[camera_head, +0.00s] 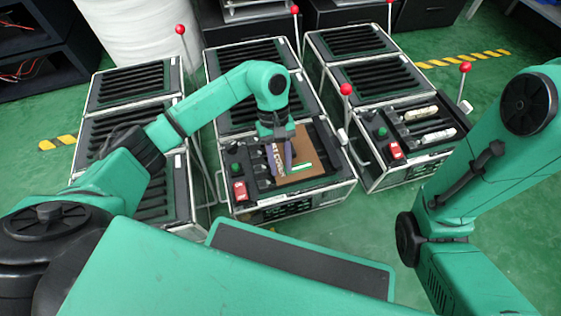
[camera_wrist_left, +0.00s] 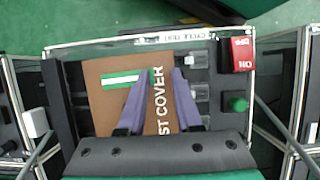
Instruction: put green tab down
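The green tab (camera_head: 302,168) is a green and white strip on the brown dust cover (camera_head: 308,148), which lies over the front part of the middle fixture. In the left wrist view the tab (camera_wrist_left: 122,79) looks flat on the brown cover (camera_wrist_left: 105,115), its end by one finger. I cannot tell whether they touch.
Beside the cover are a red switch (camera_head: 240,190) and a green button (camera_wrist_left: 237,104). Red-knobbed levers (camera_head: 346,89) stand around the fixtures. A similar fixture with white-ended bars (camera_head: 421,113) stands at the right. Green floor is clear in front.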

